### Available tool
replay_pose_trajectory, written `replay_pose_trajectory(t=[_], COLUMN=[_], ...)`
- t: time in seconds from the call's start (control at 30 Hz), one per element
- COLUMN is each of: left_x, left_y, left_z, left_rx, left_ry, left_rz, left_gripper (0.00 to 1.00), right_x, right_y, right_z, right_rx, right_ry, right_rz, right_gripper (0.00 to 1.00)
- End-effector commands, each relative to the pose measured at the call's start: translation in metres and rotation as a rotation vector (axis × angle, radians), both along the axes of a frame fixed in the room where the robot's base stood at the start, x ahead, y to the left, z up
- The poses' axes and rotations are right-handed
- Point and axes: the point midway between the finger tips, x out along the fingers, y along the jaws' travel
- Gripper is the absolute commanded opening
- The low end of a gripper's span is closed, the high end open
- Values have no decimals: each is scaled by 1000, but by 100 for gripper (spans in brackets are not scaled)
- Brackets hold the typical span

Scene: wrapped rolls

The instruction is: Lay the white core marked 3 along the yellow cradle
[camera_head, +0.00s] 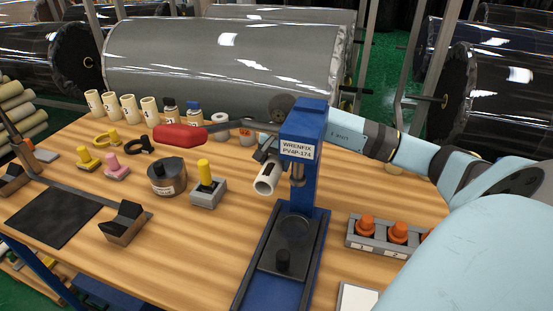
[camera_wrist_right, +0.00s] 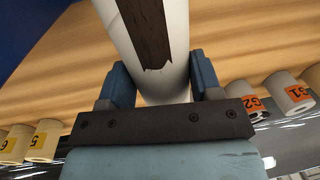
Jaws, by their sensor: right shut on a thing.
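My right gripper (camera_wrist_right: 160,88) is shut on a white core (camera_wrist_right: 178,30), which has a dark brown strip along it. In the head view this core (camera_head: 268,178) hangs tilted above the table, just left of the blue press, with its open end toward me. Its number is not visible. The right gripper is mostly hidden behind the press head in the head view. No clearly yellow cradle shows; a dark-topped V-block with tan sides (camera_head: 125,222) stands at the front left, and a similar one (camera_head: 12,180) is at the left edge. My left gripper is not in view.
The blue press (camera_head: 303,135) with a red-handled lever (camera_head: 180,136) stands close beside the held core. Several cores (camera_head: 130,107) stand at the back left. A grey block with a yellow knob (camera_head: 205,185) and a dark round tin (camera_head: 167,177) stand left of the press.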

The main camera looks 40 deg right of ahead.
Motion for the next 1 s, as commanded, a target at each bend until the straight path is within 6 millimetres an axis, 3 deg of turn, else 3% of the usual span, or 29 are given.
replay_pose_trajectory(t=[0.17,0.43,0.83,0.87,0.93,1.0], left_x=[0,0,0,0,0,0], left_y=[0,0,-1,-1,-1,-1], left_z=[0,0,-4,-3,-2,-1], left_rx=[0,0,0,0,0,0], left_ry=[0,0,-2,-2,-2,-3], left_rz=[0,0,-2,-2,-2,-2], left_gripper=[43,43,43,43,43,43], right_x=[0,0,0,0,0,0], right_y=[0,0,0,0,0,0], right_z=[-12,-48,-56,-55,-54,-54], right_rx=[-1,1,-2,-2,-2,-1], right_ry=[0,1,-1,-1,-1,0], right_rz=[-1,-1,0,0,0,0], right_gripper=[17,17,17,63,79,84])
